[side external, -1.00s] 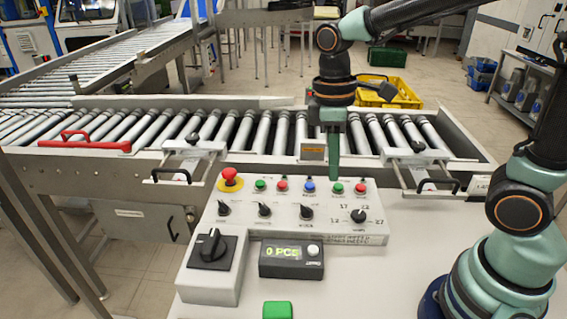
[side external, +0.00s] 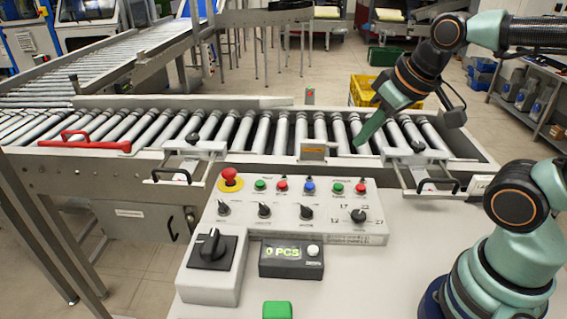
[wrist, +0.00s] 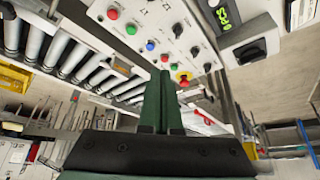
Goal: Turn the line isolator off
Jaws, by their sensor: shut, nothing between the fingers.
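The likely line isolator is a large black rotary switch (side external: 211,250) on a grey box at the front left of the control panel. Its handle points up the picture, tilted slightly right. In the wrist view its black knob (wrist: 250,50) shows at upper right. My gripper (side external: 360,142) is shut and empty, with green fingers slanting down to the left above the conveyor rollers, behind the panel's right half. It is well away from the switch. In the wrist view the gripper (wrist: 164,76) points towards the panel.
The grey panel (side external: 330,225) carries several coloured buttons, small black selectors and a red emergency stop (side external: 230,178). A counter display (side external: 291,260) reads 0 PCS beside the switch box. A green block (side external: 277,310) lies in front. A red handle (side external: 82,140) is on the conveyor's left.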

